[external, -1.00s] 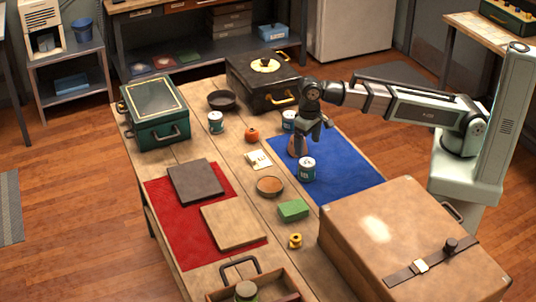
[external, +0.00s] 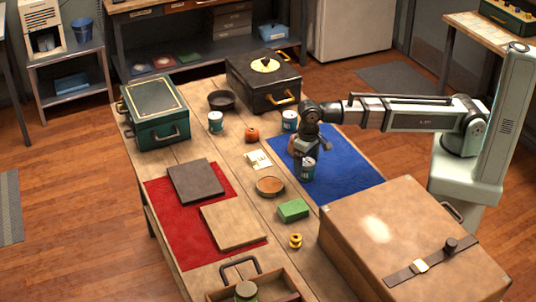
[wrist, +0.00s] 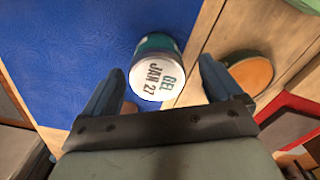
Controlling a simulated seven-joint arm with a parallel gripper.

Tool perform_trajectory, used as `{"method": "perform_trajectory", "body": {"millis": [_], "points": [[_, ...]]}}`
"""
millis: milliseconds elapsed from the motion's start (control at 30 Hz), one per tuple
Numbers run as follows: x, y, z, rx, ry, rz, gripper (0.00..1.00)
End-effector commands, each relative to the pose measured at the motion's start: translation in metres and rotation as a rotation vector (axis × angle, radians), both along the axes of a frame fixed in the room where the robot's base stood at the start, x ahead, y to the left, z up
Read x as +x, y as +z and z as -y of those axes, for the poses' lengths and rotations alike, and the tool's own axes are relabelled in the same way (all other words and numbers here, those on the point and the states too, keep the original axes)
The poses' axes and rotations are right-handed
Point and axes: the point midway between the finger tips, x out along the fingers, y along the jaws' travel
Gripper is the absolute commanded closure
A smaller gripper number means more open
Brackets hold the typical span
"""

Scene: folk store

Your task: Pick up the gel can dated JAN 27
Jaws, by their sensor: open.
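The gel can (wrist: 157,72) shows in the wrist view with a white lid reading GEL JAN 27 and a teal side. It lies between and a little beyond my open gripper fingers (wrist: 163,85), on the blue mat (wrist: 75,40). In the external view this can (external: 308,169) stands on the left part of the blue mat (external: 345,175), partly hidden by my gripper (external: 306,155), which is just above it. Other similar cans stand at the back of the table, one (external: 216,122) left of centre and one (external: 289,121) beside my wrist. Their labels are too small to read.
A round brown dish (external: 270,187) and a green block (external: 293,210) lie near the can. A large tan case (external: 400,240) stands at the front right. A black case (external: 262,85) and a green box (external: 155,112) stand at the back. An orange item (external: 252,135) sits mid-table.

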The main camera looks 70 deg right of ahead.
Motion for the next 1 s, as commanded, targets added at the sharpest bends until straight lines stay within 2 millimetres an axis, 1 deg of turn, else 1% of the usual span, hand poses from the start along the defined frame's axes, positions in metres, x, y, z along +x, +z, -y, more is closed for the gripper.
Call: {"method": "perform_trajectory", "body": {"millis": [200,300,400,600,1000], "points": [[-0.002,-0.026,0.003,0.0,0.0,-0.002,0.07],[-0.002,-0.035,0.003,-0.001,0.0,-0.001,0.07],[-0.002,-0.039,0.003,0.0,0.0,0.0,0.07],[-0.002,-0.039,0.003,0.0,0.0,0.0,0.07],[-0.002,-0.039,0.003,0.0,0.0,0.0,0.46]]}}
